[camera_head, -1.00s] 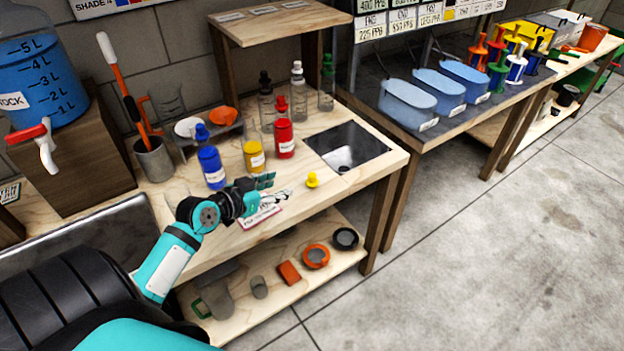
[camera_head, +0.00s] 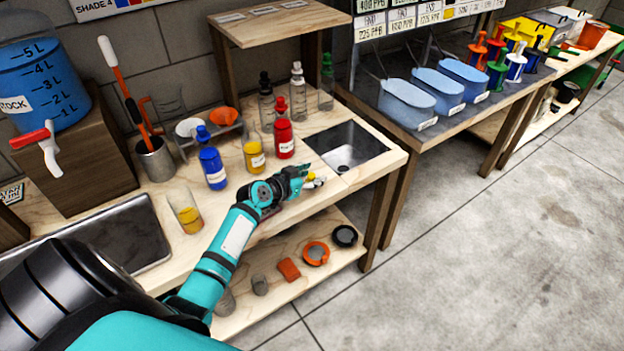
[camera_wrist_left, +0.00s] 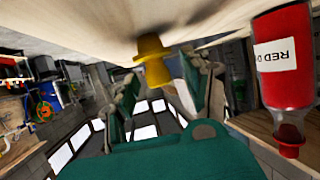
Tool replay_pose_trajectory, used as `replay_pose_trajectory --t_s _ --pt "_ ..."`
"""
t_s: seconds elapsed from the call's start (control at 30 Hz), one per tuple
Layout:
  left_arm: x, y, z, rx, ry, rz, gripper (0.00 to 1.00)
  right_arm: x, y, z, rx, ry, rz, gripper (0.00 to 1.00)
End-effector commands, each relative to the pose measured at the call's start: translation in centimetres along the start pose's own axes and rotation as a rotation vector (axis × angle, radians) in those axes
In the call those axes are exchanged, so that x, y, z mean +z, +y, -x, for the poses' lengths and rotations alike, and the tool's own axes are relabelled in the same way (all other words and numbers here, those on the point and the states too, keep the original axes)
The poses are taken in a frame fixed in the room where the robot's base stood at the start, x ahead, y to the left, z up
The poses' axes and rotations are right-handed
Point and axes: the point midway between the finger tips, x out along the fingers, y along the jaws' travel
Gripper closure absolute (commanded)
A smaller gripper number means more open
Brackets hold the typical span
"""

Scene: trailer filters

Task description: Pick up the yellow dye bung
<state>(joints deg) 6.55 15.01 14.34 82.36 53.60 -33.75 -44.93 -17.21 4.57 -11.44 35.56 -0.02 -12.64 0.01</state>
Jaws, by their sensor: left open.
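The small yellow dye bung (camera_head: 311,176) stands on the wooden bench top, in front of the red dye bottle. My left gripper (camera_head: 306,179) is at it, low over the bench, and partly covers it in the head view. In the left wrist view the yellow bung (camera_wrist_left: 152,62) lies between the open fingers of my left gripper (camera_wrist_left: 160,90); I cannot tell whether either finger touches it. The yellow dye bottle (camera_head: 254,157) stands behind my left wrist without a coloured cap. My right gripper does not show.
The red dye bottle (camera_head: 284,139) stands close behind the gripper and looms large in the wrist view (camera_wrist_left: 285,70). The blue dye bottle (camera_head: 212,168) and a beaker of yellow liquid (camera_head: 187,215) stand to the left. A sink (camera_head: 345,147) lies right of the bung.

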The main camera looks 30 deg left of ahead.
Motion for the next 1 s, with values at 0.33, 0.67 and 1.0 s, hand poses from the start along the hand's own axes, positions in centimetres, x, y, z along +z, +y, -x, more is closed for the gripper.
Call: replay_pose_trajectory --t_s 0.33,0.67,1.0 --pt "0.06 0.01 -0.29 0.000 -0.001 -0.001 0.61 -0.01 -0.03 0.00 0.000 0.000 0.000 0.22" --pt "0.11 0.06 -0.28 0.001 -0.002 0.000 0.95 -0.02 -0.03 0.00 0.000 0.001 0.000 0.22" --pt "0.27 0.14 -0.29 0.003 -0.005 0.001 1.00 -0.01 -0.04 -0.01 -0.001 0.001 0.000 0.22"
